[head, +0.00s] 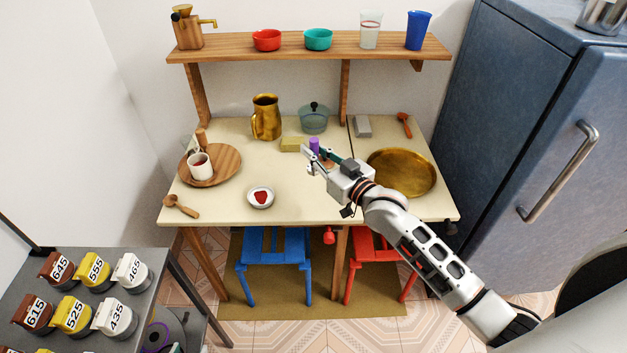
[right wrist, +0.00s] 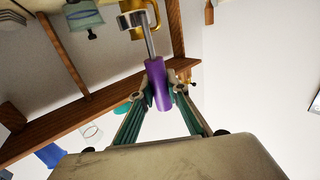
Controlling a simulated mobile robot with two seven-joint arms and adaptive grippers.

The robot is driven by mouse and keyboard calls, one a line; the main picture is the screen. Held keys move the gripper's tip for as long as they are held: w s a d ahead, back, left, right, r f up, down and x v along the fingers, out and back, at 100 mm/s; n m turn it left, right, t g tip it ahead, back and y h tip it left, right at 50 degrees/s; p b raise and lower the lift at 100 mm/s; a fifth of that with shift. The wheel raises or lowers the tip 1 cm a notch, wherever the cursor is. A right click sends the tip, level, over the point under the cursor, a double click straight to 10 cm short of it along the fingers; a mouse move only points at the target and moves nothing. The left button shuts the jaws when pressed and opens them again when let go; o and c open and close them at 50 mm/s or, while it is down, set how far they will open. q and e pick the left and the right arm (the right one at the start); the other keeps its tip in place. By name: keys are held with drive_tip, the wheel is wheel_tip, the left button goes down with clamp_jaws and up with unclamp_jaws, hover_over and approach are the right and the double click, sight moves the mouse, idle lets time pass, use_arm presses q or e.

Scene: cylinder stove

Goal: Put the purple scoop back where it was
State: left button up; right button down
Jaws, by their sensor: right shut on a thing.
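The purple scoop (head: 314,144) is held above the middle of the cream table (head: 235,165). In the right wrist view, the scoop's purple handle (right wrist: 158,85) sits between my finger pads, with a metal shaft running to a metal head at the top of the picture. My right gripper (head: 312,156) is shut on this handle; it also shows in the right wrist view (right wrist: 159,92). In the head view, the gripper partly covers the scoop and its head is hard to make out. My left gripper is not in view.
Around the gripper are a yellow block (head: 291,144), a glass pot (head: 314,122), a brass pitcher (head: 266,118) and a brass tray (head: 402,188). A white bowl (head: 260,203) and wooden plate (head: 226,170) are left. A shelf (head: 290,48) hangs behind; a fridge (head: 500,130) stands right.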

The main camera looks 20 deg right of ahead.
sight(314, 175)
wheel_tip(314, 175, down, 9)
drive_tip(key=shift+f+b, duration=0.1)
drive_tip(key=shift+b, duration=0.8)
drive_tip(key=shift+f, duration=0.15)
drive_tip(key=shift+f, duration=0.1)
drive_tip(key=c, duration=2)
unclamp_jaws()
drive_tip(key=shift+o, duration=0.2)
